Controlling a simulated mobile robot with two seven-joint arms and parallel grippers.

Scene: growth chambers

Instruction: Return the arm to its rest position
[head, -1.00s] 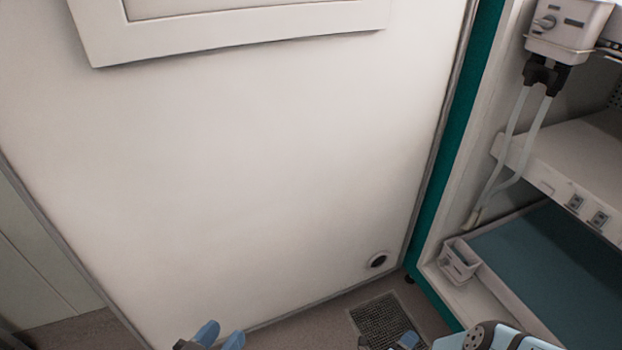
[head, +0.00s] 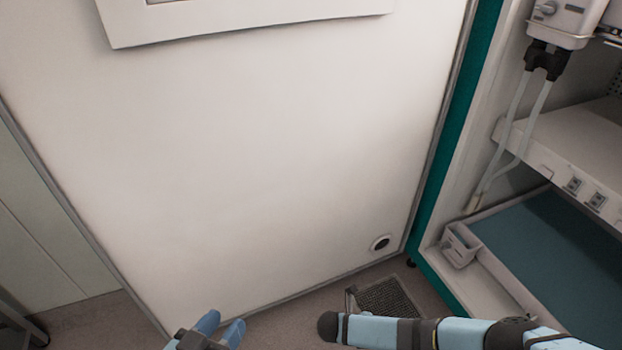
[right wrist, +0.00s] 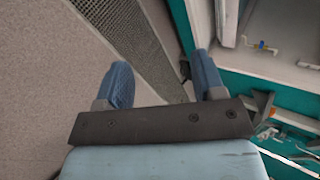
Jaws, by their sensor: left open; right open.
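My left gripper (head: 221,326) shows at the bottom of the head view, with two blue fingertips apart and nothing between them. It is in front of the lower part of the white door. My right arm (head: 470,333) lies across the bottom right of the head view, above the floor and in front of the open chamber. In the right wrist view my right gripper (right wrist: 162,78) is open and empty, its two blue fingers apart over the floor and a metal grate.
The white door (head: 250,170) stands open at left. The open chamber at right has a teal frame (head: 446,155), a white shelf (head: 565,150), a blue-floored tray (head: 485,270) and hanging tubes (head: 515,125). A floor grate (head: 392,297) lies between door and chamber.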

